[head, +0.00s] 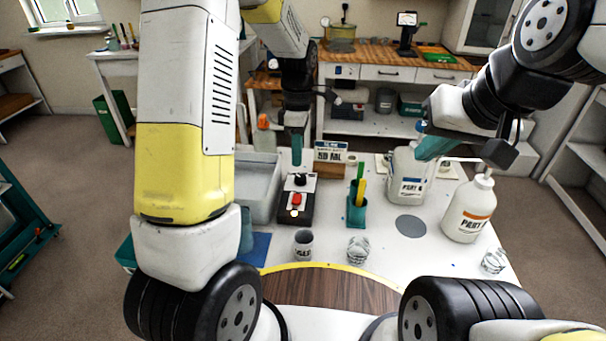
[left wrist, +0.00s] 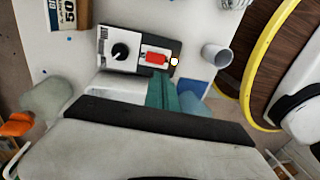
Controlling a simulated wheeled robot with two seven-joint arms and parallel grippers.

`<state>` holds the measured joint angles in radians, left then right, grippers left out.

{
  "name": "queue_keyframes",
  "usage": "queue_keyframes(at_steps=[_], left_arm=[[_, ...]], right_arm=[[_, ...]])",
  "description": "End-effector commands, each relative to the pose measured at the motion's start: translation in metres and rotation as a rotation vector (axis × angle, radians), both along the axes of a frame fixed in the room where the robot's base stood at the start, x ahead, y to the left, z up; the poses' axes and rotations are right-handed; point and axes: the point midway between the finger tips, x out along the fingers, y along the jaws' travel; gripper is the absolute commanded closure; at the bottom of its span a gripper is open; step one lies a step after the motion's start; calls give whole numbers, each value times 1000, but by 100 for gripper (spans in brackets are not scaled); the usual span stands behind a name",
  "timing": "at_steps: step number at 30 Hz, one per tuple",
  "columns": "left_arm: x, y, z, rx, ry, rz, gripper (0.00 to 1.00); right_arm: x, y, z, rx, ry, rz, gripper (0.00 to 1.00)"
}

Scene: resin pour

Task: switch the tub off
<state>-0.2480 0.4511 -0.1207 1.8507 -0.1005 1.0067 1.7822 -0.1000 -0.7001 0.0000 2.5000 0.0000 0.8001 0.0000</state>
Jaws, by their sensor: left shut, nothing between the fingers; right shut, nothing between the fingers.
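The control box (head: 308,186) is black and grey, with a black knob, a red rocker switch (head: 296,199) and a small lamp (head: 294,212) that glows pale orange. A pale grey open tub (head: 264,182) stands just left of it. My left gripper (head: 297,158) is shut and empty, its teal fingers pointing down over the box's far end. In the left wrist view its fingers (left wrist: 163,90) appear just below the red switch (left wrist: 156,58) and lit lamp (left wrist: 174,62); contact cannot be told. My right gripper (head: 432,147) is shut and empty by the Part A jug (head: 406,178).
A Part B bottle (head: 468,208) stands at right. A teal holder (head: 356,212) with upright sticks, a mug (head: 302,243) and a glass (head: 358,248) stand near the box. A sign (head: 335,155) is behind it. The white table is clear around the grey disc (head: 410,226).

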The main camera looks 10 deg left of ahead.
Motion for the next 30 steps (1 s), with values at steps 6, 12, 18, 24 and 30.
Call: queue_keyframes(at_steps=[6,12,18,24,30], left_arm=[[-8,0,-49,1,6,0,100],[-13,0,-87,0,4,0,100],[-16,0,-109,0,2,0,100],[-16,0,-114,0,-1,0,100],[-16,0,-114,0,-1,-1,100]], right_arm=[[0,0,0,0,0,0,100],[0,0,0,0,0,0,100],[0,0,0,0,0,0,100],[0,0,0,0,0,0,100],[0,0,0,0,0,0,100]])
